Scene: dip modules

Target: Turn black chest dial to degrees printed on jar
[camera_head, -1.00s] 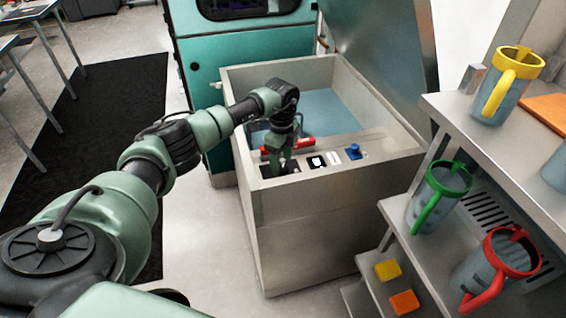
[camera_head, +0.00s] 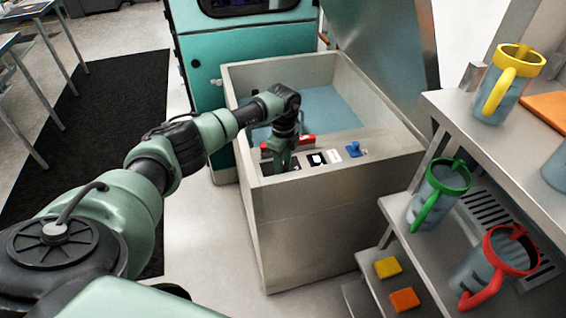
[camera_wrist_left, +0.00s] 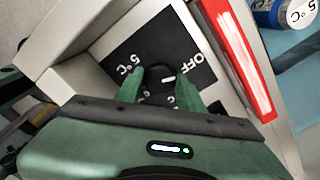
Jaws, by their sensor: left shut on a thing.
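The grey chest (camera_head: 325,215) stands open, with a control strip along its near rim. My left gripper (camera_head: 279,166) points down at the left end of this strip. In the left wrist view, its two green fingers (camera_wrist_left: 160,91) are shut on the black dial (camera_wrist_left: 163,73), on a black plate marked "5°C", "OFF" and another, partly hidden "°C". The dial's white pointer mark shows between the fingers, but its exact setting is hard to tell. A blue and silver jar (camera_wrist_left: 290,12) printed "5°C" lies inside the chest at the upper right. My right gripper is not in view.
A red bar (camera_wrist_left: 240,55) runs beside the dial plate. A blue knob (camera_head: 354,149) sits further right on the strip. Shelves at the right hold mugs with yellow (camera_head: 507,85), green (camera_head: 440,193) and red (camera_head: 498,265) trim. The chest's lid stands raised behind.

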